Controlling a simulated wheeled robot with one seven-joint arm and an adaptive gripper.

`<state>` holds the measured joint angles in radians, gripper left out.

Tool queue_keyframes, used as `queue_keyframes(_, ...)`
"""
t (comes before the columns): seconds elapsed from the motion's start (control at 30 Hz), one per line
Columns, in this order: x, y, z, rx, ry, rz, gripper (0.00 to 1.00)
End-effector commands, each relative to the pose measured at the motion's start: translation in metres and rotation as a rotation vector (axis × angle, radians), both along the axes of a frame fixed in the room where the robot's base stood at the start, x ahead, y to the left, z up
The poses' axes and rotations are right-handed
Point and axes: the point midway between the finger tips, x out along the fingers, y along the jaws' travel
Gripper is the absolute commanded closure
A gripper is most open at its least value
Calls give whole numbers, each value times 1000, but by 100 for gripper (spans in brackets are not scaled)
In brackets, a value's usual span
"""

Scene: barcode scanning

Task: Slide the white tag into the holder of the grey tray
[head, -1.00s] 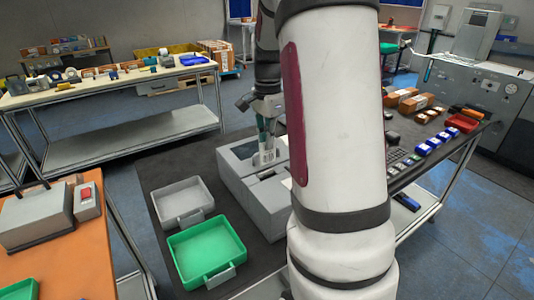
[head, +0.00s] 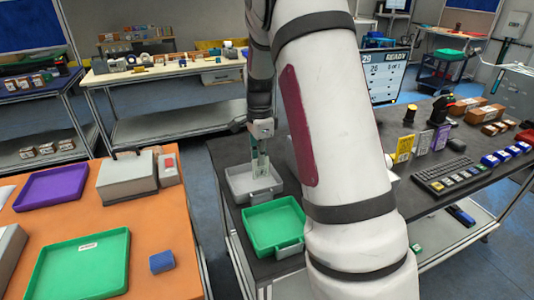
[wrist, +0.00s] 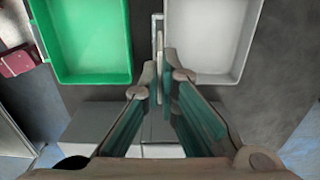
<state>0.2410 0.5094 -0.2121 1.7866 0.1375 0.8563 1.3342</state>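The grey tray (head: 239,181) lies on the dark table top behind the green tray; it also shows at upper right in the wrist view (wrist: 211,75). My gripper (head: 261,168) points down over the grey tray in the head view. In the wrist view my gripper (wrist: 160,68) is over the gap between the two trays, with its fingers nearly together. A thin pale strip, seen edge-on between the fingertips, looks like the white tag (wrist: 160,42). A pale bracket (wrist: 156,17) at the grey tray's left side looks like its handle or holder. I cannot tell whether the tag touches it.
The green tray (head: 274,226) is close beside the grey one. An orange table (head: 150,212) with a purple tray (head: 50,184) and a grey box (head: 127,176) stands at left. A keyboard (head: 446,176) and tag cards (head: 404,148) are at right.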

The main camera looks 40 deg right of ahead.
Motion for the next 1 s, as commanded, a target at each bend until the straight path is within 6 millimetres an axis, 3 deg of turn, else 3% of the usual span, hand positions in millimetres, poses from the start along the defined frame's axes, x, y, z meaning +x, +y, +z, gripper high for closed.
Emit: queue_keyframes(1.0,0,0,-63,1,2,1,100)
